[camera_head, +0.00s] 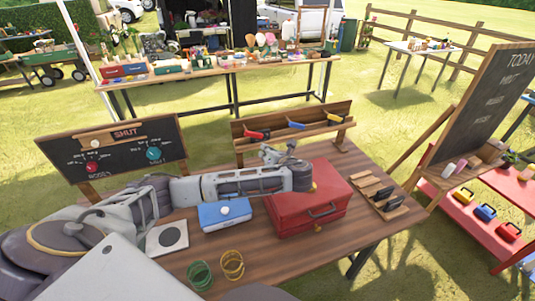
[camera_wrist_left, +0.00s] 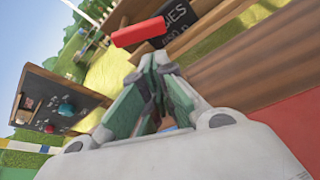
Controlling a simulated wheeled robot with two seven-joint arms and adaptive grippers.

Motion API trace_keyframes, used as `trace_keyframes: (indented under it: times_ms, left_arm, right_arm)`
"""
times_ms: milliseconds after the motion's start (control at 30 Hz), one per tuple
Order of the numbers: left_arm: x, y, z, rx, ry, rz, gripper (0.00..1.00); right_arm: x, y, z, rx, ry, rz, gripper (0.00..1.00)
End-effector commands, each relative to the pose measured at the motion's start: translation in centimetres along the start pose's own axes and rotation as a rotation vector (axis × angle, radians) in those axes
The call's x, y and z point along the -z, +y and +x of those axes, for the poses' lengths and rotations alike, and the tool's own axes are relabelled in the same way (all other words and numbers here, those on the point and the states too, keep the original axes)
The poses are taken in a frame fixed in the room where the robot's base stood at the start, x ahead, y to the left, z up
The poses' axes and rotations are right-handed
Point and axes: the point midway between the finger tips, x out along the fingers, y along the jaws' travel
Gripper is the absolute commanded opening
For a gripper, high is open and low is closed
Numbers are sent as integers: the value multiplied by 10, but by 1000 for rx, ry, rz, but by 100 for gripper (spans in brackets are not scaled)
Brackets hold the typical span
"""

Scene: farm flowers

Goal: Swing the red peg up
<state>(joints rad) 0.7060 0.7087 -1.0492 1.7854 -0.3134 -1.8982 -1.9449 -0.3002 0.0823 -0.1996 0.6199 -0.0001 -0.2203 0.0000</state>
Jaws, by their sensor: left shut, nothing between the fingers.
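The red peg (camera_head: 257,134) sticks out from the wooden rack (camera_head: 240,152) at the back of the table, leftmost of three coloured pegs. It also shows as a red bar (camera_wrist_left: 139,32) at the top of the left wrist view. My left gripper (camera_head: 270,152) is just in front of the rack, below and slightly right of the red peg. Its green-padded fingers (camera_wrist_left: 155,62) are shut and empty, with a gap between them and the peg in the wrist view. My right gripper is not in view.
A blue peg (camera_head: 297,125) and a yellow peg (camera_head: 334,118) sit farther right on the rack. A red toolbox (camera_head: 290,215) is under my left wrist, with a blue box (camera_head: 224,214) beside it. A chalkboard with knobs (camera_head: 60,150) stands at left.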

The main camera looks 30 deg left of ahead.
Motion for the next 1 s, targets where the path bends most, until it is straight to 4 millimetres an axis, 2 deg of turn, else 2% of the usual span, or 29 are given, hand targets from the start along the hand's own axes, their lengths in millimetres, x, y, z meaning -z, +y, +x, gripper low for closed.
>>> trace_keyframes:
  times_ms: [300, 500, 1000]
  left_arm:
    - [0, 1, 42, -2, 1, 1, 0]
    - [0, 1, 59, -2, 1, 0, 0]
    - [0, 0, 65, 0, 1, 0, 0]
  right_arm:
    - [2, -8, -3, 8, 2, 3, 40]
    - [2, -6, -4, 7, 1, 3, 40]
    - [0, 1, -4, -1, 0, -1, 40]
